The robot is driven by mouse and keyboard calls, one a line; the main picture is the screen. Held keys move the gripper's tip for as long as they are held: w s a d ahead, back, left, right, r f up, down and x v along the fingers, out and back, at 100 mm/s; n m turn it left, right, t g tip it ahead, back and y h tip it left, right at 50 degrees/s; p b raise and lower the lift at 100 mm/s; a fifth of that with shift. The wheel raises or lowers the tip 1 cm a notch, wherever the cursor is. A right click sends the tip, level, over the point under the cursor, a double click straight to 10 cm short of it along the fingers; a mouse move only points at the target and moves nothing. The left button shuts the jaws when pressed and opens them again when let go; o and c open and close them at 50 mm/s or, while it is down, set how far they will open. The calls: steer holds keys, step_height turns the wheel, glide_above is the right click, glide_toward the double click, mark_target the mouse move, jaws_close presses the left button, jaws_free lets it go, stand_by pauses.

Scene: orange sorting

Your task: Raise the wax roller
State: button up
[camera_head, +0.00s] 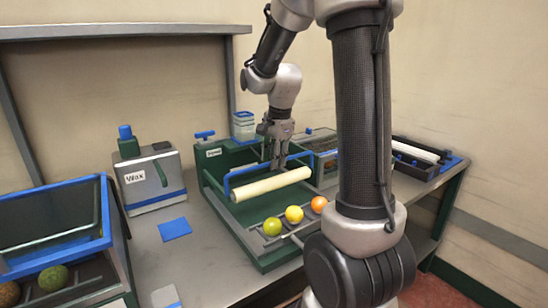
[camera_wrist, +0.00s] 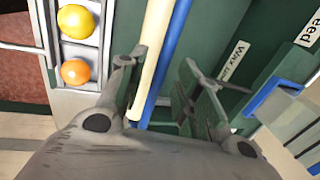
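The wax roller (camera_head: 270,184) is a long cream cylinder on a blue bar frame, lying across the green wax station (camera_head: 223,208). My gripper (camera_head: 276,165) points down over the middle of the roller's blue bar. In the wrist view my gripper (camera_wrist: 165,60) has its two fingers spread apart. The cream roller (camera_wrist: 152,50) and the blue bar (camera_wrist: 172,45) run between them, with the roller close to the left finger. I cannot tell whether either finger touches.
A green, a yellow and an orange fruit (camera_head: 318,204) sit on a rack in front of the roller. A grey Wax container (camera_head: 150,182) stands left, near a blue pad (camera_head: 174,229). A blue-rimmed bin (camera_head: 52,243) is far left. A dark tray (camera_head: 425,158) lies right.

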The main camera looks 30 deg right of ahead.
jaws_close()
